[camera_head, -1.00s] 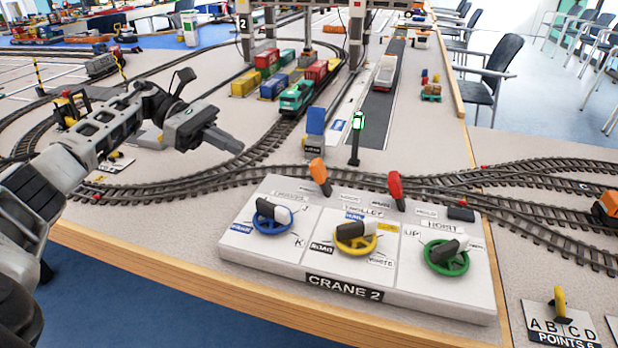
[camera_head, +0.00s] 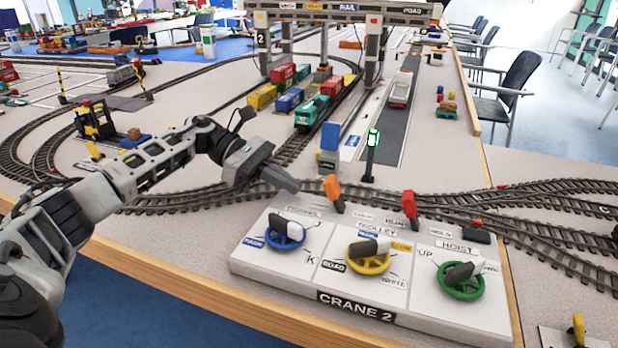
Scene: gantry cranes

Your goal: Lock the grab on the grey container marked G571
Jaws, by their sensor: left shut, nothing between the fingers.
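The CRANE 2 panel (camera_head: 345,279) lies at the table's front edge. At its back edge stand an orange lever (camera_head: 333,190) and a red lever (camera_head: 409,205); their small labels are not all readable. The panel has a blue handwheel (camera_head: 297,239), a yellow handwheel (camera_head: 377,268) and a green handwheel (camera_head: 472,291). My left gripper (camera_head: 292,185) is shut and empty, its tip just left of the orange lever, seemingly apart from it. The gantry crane (camera_head: 348,15) stands behind. I cannot make out a grey container marked G571. My right gripper is out of view.
A green-lit signal post (camera_head: 371,152) and a blue block (camera_head: 330,136) stand behind the panel. Rails (camera_head: 180,200) run between them and the panel. A green locomotive (camera_head: 309,112) with coloured wagons is further back. A small black block (camera_head: 476,236) sits at the panel's right rear.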

